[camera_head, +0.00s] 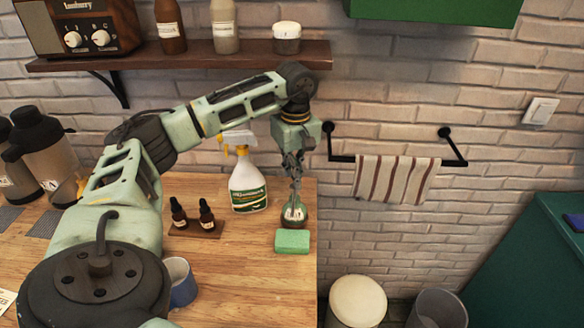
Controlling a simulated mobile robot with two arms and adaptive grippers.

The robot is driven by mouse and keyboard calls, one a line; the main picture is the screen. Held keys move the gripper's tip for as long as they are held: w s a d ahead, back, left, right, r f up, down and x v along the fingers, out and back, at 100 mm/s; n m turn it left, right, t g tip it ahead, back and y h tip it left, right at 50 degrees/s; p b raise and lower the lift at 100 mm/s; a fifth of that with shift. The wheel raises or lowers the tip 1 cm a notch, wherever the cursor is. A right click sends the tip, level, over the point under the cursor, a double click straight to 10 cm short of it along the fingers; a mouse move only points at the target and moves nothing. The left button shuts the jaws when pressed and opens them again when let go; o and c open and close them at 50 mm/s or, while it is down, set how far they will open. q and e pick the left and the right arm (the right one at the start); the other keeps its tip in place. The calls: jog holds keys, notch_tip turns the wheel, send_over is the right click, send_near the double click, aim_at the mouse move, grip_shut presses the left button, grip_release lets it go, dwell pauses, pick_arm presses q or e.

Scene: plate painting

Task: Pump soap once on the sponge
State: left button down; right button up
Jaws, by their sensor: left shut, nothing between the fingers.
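A green sponge (292,241) lies flat on the wooden table near its right edge. A small round soap dispenser (293,215) stands just behind the sponge, and its top is partly hidden by my gripper. My left gripper (294,183) points straight down over the dispenser, with its fingers shut and nothing between them. Its fingertips are at the top of the dispenser; I cannot tell whether they touch the pump. My right gripper is not in view.
A spray bottle (247,185) and two dark dropper bottles on a small tray (206,229) stand left of the dispenser. A blue-and-white cup (181,284) is nearer the front. A striped towel (394,179) hangs on the wall. The table front right is clear.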

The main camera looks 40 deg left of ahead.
pick_arm(q)
jog(key=shift+r, duration=0.1)
jog(key=shift+r+p, duration=0.55)
jog(key=shift+r, duration=0.05)
notch_tip(320, 180, up, 5)
jog(key=p, duration=0.3)
jog(key=shift+f, duration=0.15)
